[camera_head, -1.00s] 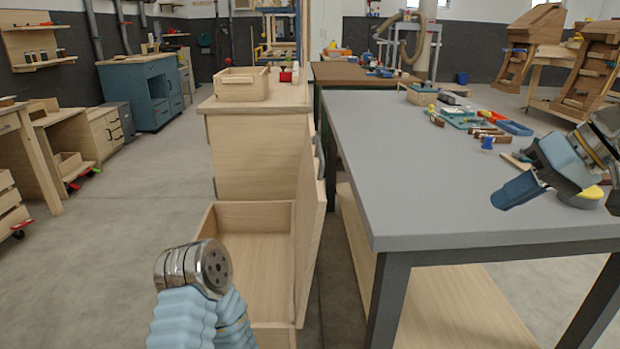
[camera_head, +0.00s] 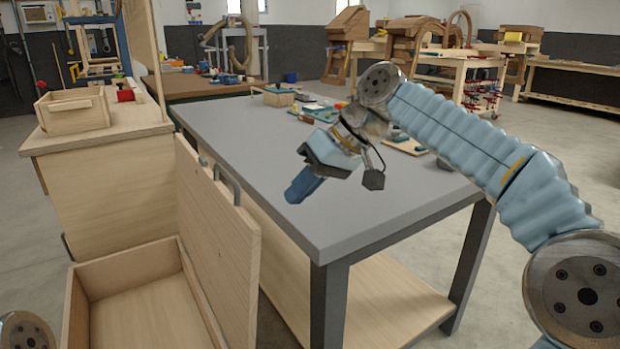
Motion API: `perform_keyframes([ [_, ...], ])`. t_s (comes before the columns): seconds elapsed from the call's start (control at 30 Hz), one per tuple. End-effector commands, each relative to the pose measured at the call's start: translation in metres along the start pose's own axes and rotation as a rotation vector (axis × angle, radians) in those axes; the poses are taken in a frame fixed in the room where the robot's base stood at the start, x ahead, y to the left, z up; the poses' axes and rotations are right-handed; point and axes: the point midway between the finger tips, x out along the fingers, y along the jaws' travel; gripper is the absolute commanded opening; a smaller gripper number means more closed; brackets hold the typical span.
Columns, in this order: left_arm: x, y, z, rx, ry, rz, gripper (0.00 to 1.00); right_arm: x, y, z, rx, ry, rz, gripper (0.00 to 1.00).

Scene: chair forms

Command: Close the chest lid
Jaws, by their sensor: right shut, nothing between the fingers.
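The wooden chest (camera_head: 75,318) stands on the floor at the lower left, open and empty as far as I can see. Its lid (camera_head: 222,235) stands upright along the chest's right side, next to the grey table, with a grey handle (camera_head: 228,185) near its upper edge. My right gripper (camera_head: 300,190) is shut and empty. It shows above the grey table, to the right of the lid and apart from it in the picture. My left gripper is not in view; only a round joint of my left arm shows at the lower left corner.
The grey table (camera_head: 300,225) stands right of the lid, with tools and small parts toward its far end. A wooden cabinet (camera_head: 115,190) with an open wooden box (camera_head: 72,112) on top stands behind the chest. Bare floor lies at the far right.

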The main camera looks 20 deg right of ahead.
Motion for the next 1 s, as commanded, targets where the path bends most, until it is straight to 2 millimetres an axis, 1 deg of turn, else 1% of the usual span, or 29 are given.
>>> perform_keyframes([
  [0.03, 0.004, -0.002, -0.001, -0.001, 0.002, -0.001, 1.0, 0.013, 0.001, 0.002, 0.0, -0.004, -0.001, 0.0],
  [0.17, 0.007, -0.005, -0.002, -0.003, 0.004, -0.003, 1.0, 0.039, 0.0, 0.002, 0.0, -0.003, 0.0, 0.0],
  [0.2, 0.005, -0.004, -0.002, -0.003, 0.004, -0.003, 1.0, 0.038, -0.009, -0.001, -0.004, 0.0, 0.0, 0.0],
  [0.3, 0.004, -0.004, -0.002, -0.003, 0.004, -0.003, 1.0, 0.043, -0.023, -0.001, -0.003, 0.0, 0.0, 0.0],
  [0.43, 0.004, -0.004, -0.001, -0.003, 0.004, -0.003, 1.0, 0.047, -0.033, -0.002, -0.001, 0.001, 0.0, 0.0],
  [0.57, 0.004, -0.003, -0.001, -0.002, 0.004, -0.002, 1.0, 0.049, -0.037, -0.003, 0.001, 0.001, 0.001, 0.0],
  [1.0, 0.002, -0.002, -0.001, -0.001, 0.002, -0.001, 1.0, 0.047, -0.038, -0.003, -0.004, -0.002, 0.011, 0.0],
])
